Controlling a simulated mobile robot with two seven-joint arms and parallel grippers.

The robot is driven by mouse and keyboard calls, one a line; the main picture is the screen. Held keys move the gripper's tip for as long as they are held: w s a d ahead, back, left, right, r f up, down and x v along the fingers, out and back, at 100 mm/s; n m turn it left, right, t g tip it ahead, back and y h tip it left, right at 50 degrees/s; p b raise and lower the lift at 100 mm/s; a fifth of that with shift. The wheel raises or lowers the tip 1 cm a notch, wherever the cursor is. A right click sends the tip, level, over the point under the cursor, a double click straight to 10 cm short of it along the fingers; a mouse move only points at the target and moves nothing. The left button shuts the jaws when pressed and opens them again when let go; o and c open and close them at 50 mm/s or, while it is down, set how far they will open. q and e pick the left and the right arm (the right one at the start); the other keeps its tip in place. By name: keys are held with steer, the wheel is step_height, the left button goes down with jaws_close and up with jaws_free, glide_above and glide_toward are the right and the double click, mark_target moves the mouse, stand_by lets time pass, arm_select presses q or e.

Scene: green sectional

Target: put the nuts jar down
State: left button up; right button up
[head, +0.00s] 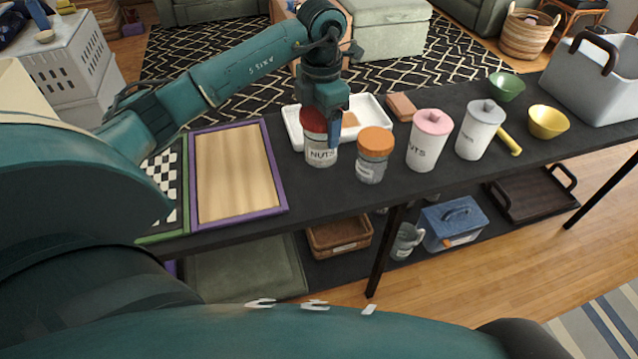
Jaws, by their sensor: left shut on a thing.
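The nuts jar (321,156) has a red lid and a white label reading "NUTS". My left gripper (322,128) comes down from above and is shut on it, covering part of the lid. The jar is upright over the dark tabletop (318,203), just in front of a white tray (293,128). I cannot tell whether its base touches the table. My right gripper is not in view.
Close to the right stands an orange-lidded jar (373,158), then a pink canister (429,146) and a grey-lidded canister (480,131). A purple-framed wooden board (236,172) lies to the left. Bare tabletop lies in front of the jars.

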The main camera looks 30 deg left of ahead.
mark_target(319, 157)
arm_select(q)
steer(key=shift+w+a+n, duration=0.1)
steer(key=shift+a+n, duration=0.15)
steer(key=shift+n, duration=0.35)
steer(key=shift+f, duration=0.2)
steer(key=shift+n, duration=0.3)
step_height(319, 157, down, 9)
steer(key=shift+a, duration=0.1)
steer(key=shift+f, duration=0.3)
steer(key=shift+f, duration=0.2)
steer(key=o, duration=1)
steer(key=shift+r, duration=0.1)
